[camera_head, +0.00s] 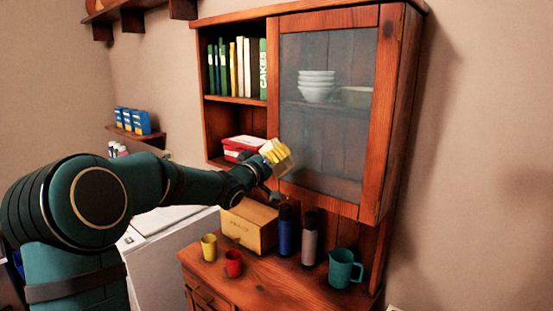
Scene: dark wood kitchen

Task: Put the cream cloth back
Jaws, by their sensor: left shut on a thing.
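My left arm reaches in from the left. Its gripper (272,166) is raised in front of the wall cabinet, near the lower left edge of the glass door. It is shut on the cream cloth (278,152), a small folded-looking cream and yellow piece at the fingertips. The fingers are small here and partly hidden by the cloth. A red and white box (240,146) sits on the open lower shelf (222,164), just left of and behind the gripper. My right gripper is not in view.
The cabinet's glass door (325,120) is closed, with white bowls (317,88) behind it. Books (240,68) fill the upper shelf. Below, the counter holds a wooden box (248,226), blue bottle (286,232), grey bottle (309,238), teal jug (343,269), yellow cup (209,247) and red cup (233,263).

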